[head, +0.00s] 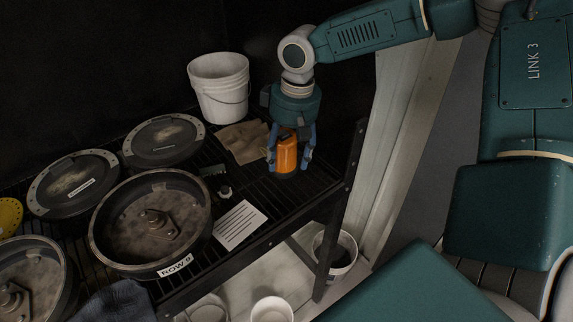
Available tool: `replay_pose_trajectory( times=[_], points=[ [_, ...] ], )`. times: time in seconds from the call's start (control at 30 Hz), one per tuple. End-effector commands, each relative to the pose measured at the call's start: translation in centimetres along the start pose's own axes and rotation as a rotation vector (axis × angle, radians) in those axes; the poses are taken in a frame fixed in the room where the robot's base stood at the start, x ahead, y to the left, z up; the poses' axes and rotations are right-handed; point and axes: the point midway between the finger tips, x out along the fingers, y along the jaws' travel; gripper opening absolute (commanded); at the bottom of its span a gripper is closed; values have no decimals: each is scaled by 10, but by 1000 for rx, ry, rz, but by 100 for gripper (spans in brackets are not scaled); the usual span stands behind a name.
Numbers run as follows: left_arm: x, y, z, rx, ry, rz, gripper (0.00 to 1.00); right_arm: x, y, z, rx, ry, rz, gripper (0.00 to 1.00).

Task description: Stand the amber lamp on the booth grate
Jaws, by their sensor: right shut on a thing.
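The amber lamp (287,156) is a small orange cylinder at the right part of the black slatted grate (302,196). My right gripper (289,160) comes down from above and is shut on the lamp, with its blue fingers on either side. The lamp looks upright and its dark base is at or just over the grate; I cannot tell whether it touches. My left gripper is not in view.
A white bucket (219,88) stands behind, with a brown cloth (243,141) near the lamp. A white paper (240,226), a small knob (225,192) and several round metal meters, one a large open one (150,222), lie to the left. Buckets (343,254) stand below.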

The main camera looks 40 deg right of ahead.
Motion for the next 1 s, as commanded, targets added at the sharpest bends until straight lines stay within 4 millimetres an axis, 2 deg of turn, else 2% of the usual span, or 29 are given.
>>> replay_pose_trajectory(
  times=[0.17,0.4,0.83,0.87,0.93,1.0],
  points=[
    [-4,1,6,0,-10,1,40,14,1,1,-1,0,1,12],
    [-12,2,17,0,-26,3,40,46,2,4,-1,1,1,12],
    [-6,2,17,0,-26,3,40,54,3,4,0,3,0,12],
    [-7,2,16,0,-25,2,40,52,3,4,0,3,0,64],
    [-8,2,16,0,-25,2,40,52,3,5,0,2,0,78],
    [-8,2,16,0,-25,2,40,52,3,5,0,2,0,78]
  ],
)
